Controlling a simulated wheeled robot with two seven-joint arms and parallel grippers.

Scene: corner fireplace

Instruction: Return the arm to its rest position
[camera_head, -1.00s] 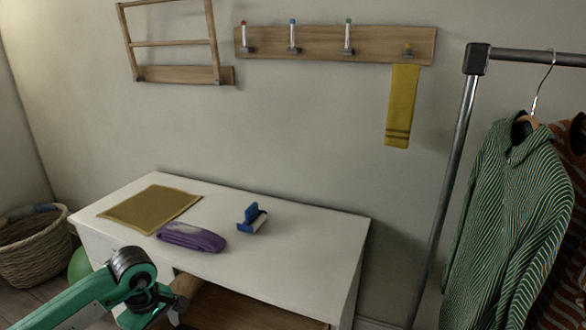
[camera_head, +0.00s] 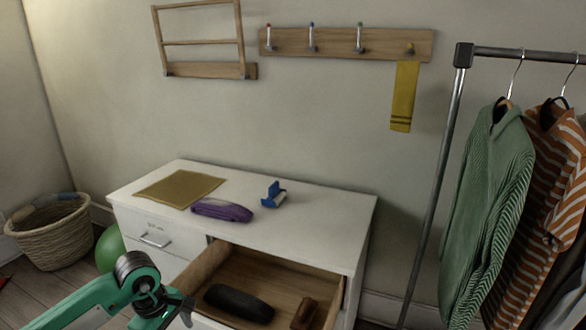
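My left arm comes in from the lower left, green with dark joints, over the front of the white dresser (camera_head: 335,222). My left gripper (camera_head: 184,309) is dark and small at the left end of the open drawer (camera_head: 290,275); whether its fingers are apart is unclear. Nothing is visibly held in it. My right arm and gripper do not show.
The drawer holds a black oblong item (camera_head: 239,302) and a small brown item (camera_head: 304,313).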

